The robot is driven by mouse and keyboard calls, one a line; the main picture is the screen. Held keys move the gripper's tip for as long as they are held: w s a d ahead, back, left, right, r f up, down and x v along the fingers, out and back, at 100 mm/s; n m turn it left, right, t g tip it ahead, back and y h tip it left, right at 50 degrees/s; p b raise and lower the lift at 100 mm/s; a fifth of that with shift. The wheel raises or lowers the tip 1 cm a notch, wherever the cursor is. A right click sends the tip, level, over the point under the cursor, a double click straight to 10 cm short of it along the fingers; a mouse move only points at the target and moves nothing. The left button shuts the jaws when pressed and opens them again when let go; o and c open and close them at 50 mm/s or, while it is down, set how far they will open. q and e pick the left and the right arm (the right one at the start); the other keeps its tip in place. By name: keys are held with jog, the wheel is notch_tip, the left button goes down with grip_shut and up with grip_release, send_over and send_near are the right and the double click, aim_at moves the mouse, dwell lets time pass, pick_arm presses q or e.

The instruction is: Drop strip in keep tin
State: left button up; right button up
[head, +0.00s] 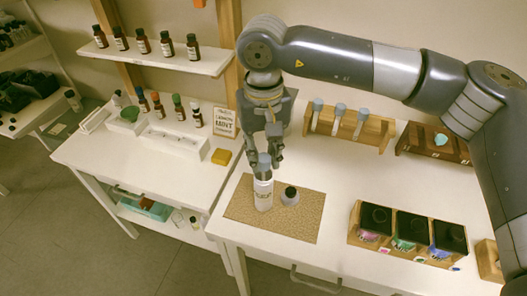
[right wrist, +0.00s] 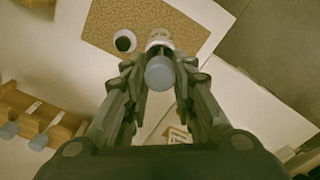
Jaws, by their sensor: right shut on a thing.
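My right gripper (head: 264,160) is shut on a blue-grey top (head: 264,161), just above a white bottle (head: 263,193) that stands upright on the brown mat (head: 295,222). The same blue-grey top (right wrist: 160,72) shows between the fingers in the right wrist view, with the white bottle (right wrist: 158,42) behind it. I cannot tell whether the top's lower end sits inside the bottle. No strip can be made out. Three dark compartments (head: 412,228) with pink, green and blue marks stand at the right front; no thing can be surely named as the keep tin. My left gripper is out of view.
A small black-topped jar (head: 290,196) stands close right of the bottle. A wooden rack (head: 347,130) with several blue-topped tubes and a brown box (head: 433,143) stand behind. On the left table are small bottles, white trays, a sign (head: 224,122) and a yellow block (head: 221,157).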

jog(key=o, duration=0.9)
jog(key=shift+o, duration=0.2)
jog(key=shift+r, duration=0.1)
notch_tip(320, 180, up, 12)
